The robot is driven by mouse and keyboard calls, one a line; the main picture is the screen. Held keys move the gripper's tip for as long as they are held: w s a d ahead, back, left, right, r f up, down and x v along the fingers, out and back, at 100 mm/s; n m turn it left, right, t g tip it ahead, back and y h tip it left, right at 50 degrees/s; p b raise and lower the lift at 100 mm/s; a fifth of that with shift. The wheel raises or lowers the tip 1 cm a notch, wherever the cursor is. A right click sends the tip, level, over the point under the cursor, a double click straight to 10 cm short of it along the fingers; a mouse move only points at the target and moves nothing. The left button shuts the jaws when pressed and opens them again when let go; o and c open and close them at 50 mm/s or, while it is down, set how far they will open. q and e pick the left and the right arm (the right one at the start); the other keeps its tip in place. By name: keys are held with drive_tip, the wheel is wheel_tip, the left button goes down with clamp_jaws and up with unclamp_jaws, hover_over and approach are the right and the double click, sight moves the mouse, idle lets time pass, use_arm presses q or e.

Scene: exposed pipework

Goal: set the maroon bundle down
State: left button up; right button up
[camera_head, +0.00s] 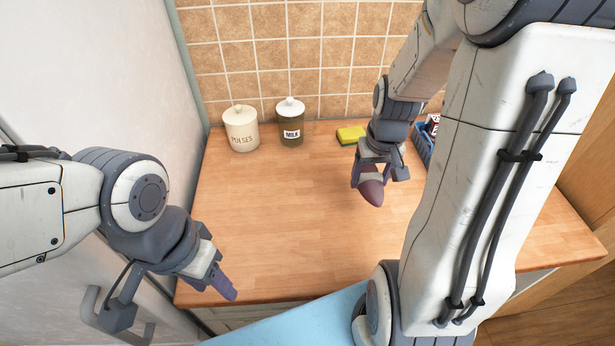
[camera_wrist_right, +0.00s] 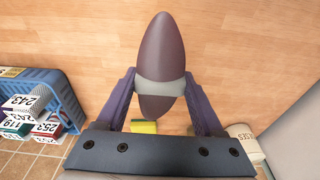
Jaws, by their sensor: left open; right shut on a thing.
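The maroon bundle (camera_head: 371,191) is a spindle shape with pointed ends and a pale grey band around its middle. My right gripper (camera_head: 376,176) is shut on it over the wooden counter (camera_head: 290,215), right of the counter's middle. In the right wrist view the bundle (camera_wrist_right: 160,50) sits between the two purple fingers, which close on the grey band. I cannot tell exactly how high it hangs above the wood. My left gripper (camera_head: 226,284) is open and empty near the counter's front left edge.
A yellow sponge (camera_head: 350,135) lies behind my right gripper. A blue basket (camera_wrist_right: 55,85) holds several numbered boxes. The counter's middle and left are clear.

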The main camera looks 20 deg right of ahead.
drive_tip(key=p, duration=0.2)
hover_over(326, 192)
drive_tip(key=f, duration=0.6)
drive_tip(key=shift+s+a+f, duration=0.2)
drive_tip(key=shift+s, duration=0.05)
wheel_tip(326, 192, down, 4)
drive_tip(key=shift+r, duration=0.1)
drive_tip(key=shift+f, duration=0.25)
drive_tip(key=shift+f, duration=0.15)
drive_tip(key=o, duration=1.4)
drive_tip(key=shift+c, duration=0.2)
drive_tip(key=shift+r, duration=0.2)
